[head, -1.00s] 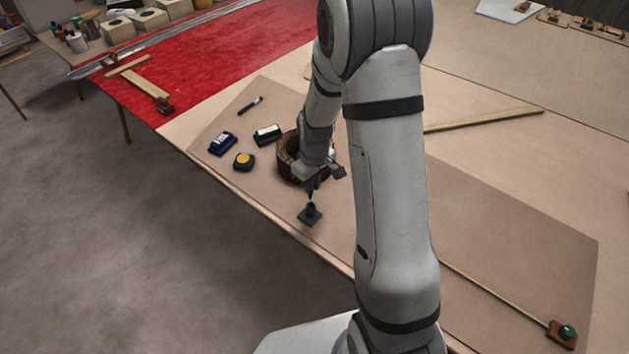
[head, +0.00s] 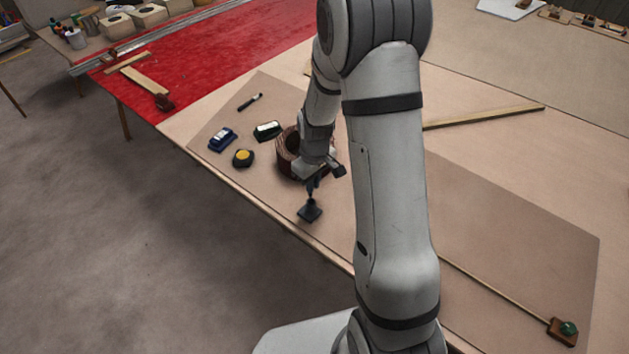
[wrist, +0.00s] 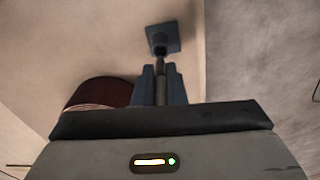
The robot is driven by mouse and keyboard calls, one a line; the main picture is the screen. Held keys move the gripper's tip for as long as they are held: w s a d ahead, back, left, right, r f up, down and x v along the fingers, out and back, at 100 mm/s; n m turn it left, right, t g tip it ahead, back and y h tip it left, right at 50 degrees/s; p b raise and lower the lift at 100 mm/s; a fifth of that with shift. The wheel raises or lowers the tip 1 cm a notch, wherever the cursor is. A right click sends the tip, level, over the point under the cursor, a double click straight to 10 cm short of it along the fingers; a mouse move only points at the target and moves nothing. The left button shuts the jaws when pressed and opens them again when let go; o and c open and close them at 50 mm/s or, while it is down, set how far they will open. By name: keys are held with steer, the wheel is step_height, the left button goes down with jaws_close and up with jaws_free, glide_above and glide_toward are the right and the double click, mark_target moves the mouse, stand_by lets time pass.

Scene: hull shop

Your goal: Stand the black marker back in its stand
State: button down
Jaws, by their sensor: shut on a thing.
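The stand is a small dark block with a square base and a raised socket; it sits near the front edge of the board in the head view (head: 310,212) and at the top of the wrist view (wrist: 170,36). My gripper (head: 313,186) is right above it, pointing down. In the wrist view its two blue-grey fingers (wrist: 160,88) are shut on the black marker (wrist: 160,80), a slim dark rod. The marker's far end lines up with the socket. I cannot tell whether it is inside the socket or just above it.
A round red-brown container (head: 287,158) stands close behind my gripper. To its left lie a green-and-white block (head: 267,131), a blue block (head: 222,139), a black-and-yellow round item (head: 243,158) and a dark pen (head: 250,102).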

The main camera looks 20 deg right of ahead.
steer(key=shift+s+f+b, duration=0.15)
steer(key=shift+f+b, duration=0.25)
steer(key=shift+b, duration=0.2)
stand_by(1.1)
steer(key=shift+f+b, duration=1.65)
steer(key=shift+b, duration=0.3)
stand_by(2.8)
steer(key=c, duration=1.4)
jaws_free()
steer(key=shift+r, duration=0.15)
step_height(320, 180, up, 8)
steer(key=shift+s+f, duration=0.15)
steer(key=shift+f, duration=0.05)
